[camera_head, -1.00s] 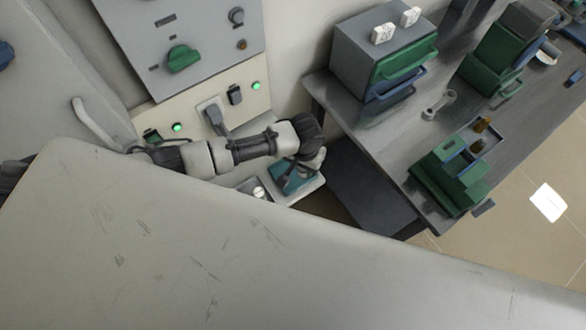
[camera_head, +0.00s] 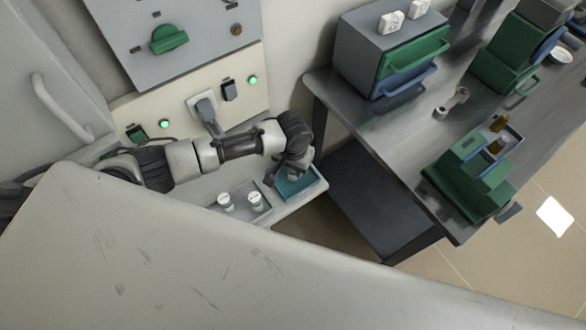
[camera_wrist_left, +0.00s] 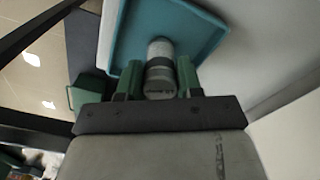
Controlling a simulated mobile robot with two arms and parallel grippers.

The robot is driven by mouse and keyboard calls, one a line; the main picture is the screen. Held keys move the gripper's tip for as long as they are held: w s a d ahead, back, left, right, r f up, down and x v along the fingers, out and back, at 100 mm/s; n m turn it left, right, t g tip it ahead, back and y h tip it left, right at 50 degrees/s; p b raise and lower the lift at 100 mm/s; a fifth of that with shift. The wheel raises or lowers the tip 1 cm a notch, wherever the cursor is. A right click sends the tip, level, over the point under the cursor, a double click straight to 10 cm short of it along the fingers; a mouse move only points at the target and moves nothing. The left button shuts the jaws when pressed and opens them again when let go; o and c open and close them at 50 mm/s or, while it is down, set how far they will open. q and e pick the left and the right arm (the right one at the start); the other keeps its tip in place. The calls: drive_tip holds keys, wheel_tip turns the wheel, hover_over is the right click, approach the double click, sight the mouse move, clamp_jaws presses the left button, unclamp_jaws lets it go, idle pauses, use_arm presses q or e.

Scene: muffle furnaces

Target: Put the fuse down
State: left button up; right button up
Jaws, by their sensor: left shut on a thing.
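My left gripper (camera_head: 296,172) is at the teal tray (camera_head: 309,187) on the light ledge below the wall panel. In the left wrist view my left gripper (camera_wrist_left: 158,82) has its green fingers shut on a grey-white cylindrical fuse (camera_wrist_left: 160,52). The fuse is in front of the teal tray (camera_wrist_left: 126,42), which fills the upper middle of that view. I cannot tell whether the fuse touches the tray floor. In the head view the gripper mostly hides the held fuse. My right gripper is not in view.
A grey tray with two white-topped cylinders (camera_head: 226,201) (camera_head: 255,202) stands left of the teal tray. A pale surface edge (camera_head: 200,260) fills the foreground. A metal table (camera_head: 390,130) with a drawer box (camera_head: 375,45) and green holder (camera_head: 465,185) stands right.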

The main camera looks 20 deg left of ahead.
use_arm(q)
drive_tip(key=o, duration=0.9)
drive_tip(key=shift+o, duration=0.2)
drive_tip(key=shift+r, duration=0.15)
wheel_tip(320, 180, up, 12)
drive_tip(key=p, duration=1.3)
